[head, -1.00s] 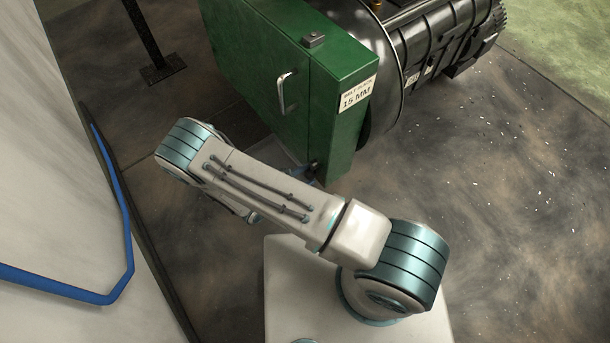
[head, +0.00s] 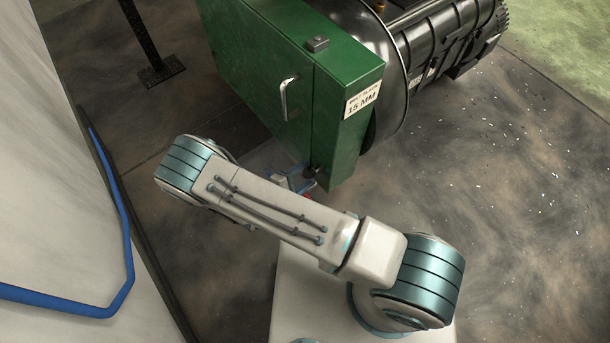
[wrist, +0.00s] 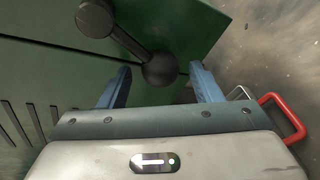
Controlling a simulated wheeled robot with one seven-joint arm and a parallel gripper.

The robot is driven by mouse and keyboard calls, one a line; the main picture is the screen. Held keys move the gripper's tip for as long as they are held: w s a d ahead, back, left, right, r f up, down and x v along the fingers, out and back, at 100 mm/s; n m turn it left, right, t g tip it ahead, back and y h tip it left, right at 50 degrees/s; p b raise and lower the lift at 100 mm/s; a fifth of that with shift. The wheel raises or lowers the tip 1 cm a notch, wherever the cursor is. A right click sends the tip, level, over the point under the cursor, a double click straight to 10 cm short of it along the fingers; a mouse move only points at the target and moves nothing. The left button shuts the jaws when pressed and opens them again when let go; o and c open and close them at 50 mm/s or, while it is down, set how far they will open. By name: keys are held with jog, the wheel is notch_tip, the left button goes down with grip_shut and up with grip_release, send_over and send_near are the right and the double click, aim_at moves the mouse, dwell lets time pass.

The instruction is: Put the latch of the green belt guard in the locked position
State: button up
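The green belt guard (head: 258,75) stands at the top middle of the head view, and its green face (wrist: 50,70) fills much of the wrist view. Its latch (wrist: 127,42) is a dark bar with a round knob at each end, lying slanted from upper left to the middle. A dark knob (head: 313,172) shows low on the guard in the head view. My gripper (wrist: 160,70) is open, its two blue fingers either side of the latch's nearer knob with a gap on each side. In the head view my arm mostly hides the gripper.
A silver handle (head: 287,98) and a label (head: 363,97) are on the guard. A dark motor (head: 440,45) sits behind it. A red handle (wrist: 285,115) shows right of my gripper. A pale panel with a blue rail (head: 118,220) stands at left. The floor at right is clear.

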jog(key=p+v, duration=0.2)
jog(key=v, duration=1.1)
jog(key=shift+s+a, duration=0.25)
jog(key=shift+s, duration=0.1)
